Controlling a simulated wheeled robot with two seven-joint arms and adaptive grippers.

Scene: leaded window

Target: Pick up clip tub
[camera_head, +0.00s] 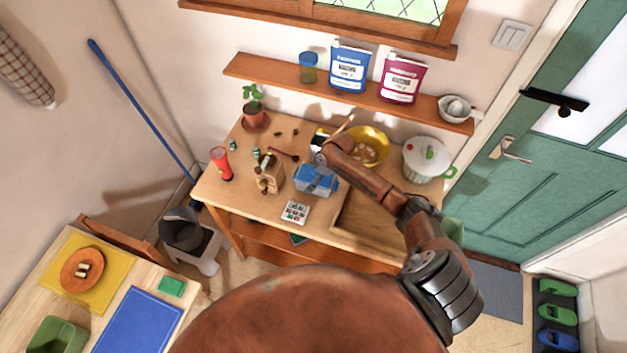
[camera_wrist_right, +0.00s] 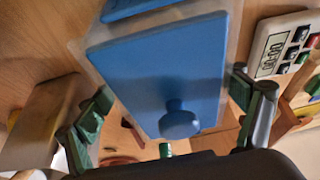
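The clip tub, which I take to be the box with a blue knobbed lid (camera_head: 316,181), sits on the wooden worktop near its middle. Its lid (camera_wrist_right: 160,65) fills the middle of the right wrist view, with the round knob towards the bottom. My right gripper (camera_head: 320,158) is at the tub, partly hidden by its own arm in the head view. In the wrist view its green-padded fingers (camera_wrist_right: 170,98) are spread wide, one on each side of the lid. Whether they touch the tub I cannot tell. My left gripper is not in view.
A yellow bowl (camera_head: 372,143) and a lidded pot (camera_head: 425,160) stand behind right. A shelf (camera_head: 275,75) runs above.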

